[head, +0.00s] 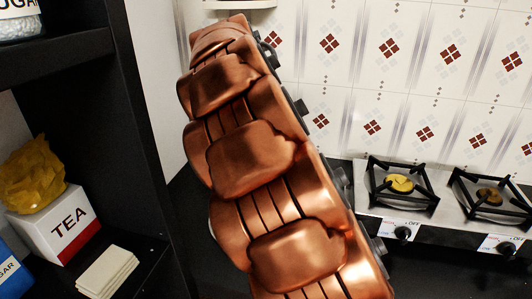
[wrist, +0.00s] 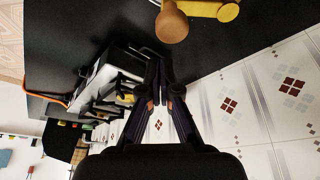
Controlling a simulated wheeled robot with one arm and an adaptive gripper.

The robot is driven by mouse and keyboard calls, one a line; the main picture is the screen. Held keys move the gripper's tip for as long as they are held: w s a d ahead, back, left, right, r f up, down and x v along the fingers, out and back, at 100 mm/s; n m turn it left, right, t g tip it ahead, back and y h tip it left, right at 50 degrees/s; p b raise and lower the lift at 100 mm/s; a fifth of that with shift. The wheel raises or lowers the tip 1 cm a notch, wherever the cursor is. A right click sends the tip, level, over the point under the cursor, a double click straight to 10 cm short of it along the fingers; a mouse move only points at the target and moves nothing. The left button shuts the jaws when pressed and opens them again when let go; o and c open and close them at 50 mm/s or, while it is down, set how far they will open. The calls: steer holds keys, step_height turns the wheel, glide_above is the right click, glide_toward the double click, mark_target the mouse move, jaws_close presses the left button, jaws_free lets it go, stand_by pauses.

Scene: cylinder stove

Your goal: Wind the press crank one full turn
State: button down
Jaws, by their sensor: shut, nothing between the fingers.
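In the wrist view, a crank with a round tan wooden knob (wrist: 172,26) and a yellow bar (wrist: 214,9) shows at the top edge, partly cut off by the frame. I take it for the press crank; the press body is not visible. My gripper (wrist: 159,64) points up the picture, with its dark fingers together and nothing between them. The knob lies above the fingertips in the picture and appears apart from them. In the head view, my copper arm fills the middle; neither the crank nor my gripper can be seen there.
A stove (head: 375,207) with black grates and knobs stands at the right, before a tiled wall (head: 425,60). A black shelf (head: 70,30) at the left holds a TEA box (head: 52,225), a yellow bag (head: 32,172) and a pale stack (head: 107,273). A dark surface (wrist: 95,25) lies behind the knob.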

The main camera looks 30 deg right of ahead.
steer(key=d+b+v, duration=0.1)
steer(key=v, duration=0.8)
steer(key=shift+w+d+r, duration=0.15)
steer(key=shift+d+r, duration=0.1)
steer(key=shift+r, duration=0.35)
stand_by(0.4)
